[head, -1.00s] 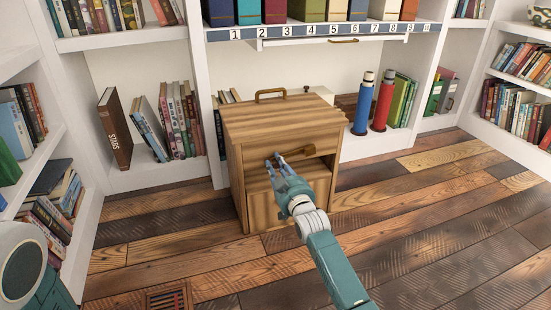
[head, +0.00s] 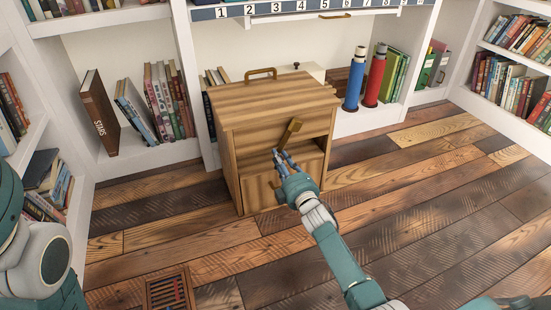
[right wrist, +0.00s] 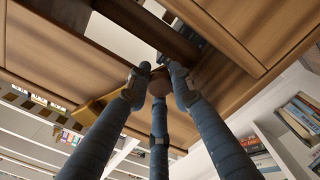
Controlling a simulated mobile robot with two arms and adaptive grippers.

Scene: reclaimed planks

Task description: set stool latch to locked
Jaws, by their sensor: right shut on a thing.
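The stool (head: 270,92) is a striped wooden box with a brass handle on top and an open slot in its front. Its latch (head: 292,131) is a brass lever on the front, slanting steeply up and to the right. My right gripper (head: 279,158) is at the lever's lower end, shut on the latch. In the right wrist view its fingers (right wrist: 158,75) close around a round brown part, and the brass lever (right wrist: 95,108) extends to the left. The fingers partly hide the latch's lower end. My left gripper is out of view; only part of that arm shows at the left edge.
White shelves with books (head: 168,100) stand behind and on both sides. A blue bottle (head: 353,85) and a red bottle (head: 375,80) stand behind the stool to the right. A floor grate (head: 168,289) lies front left. The plank floor to the right is clear.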

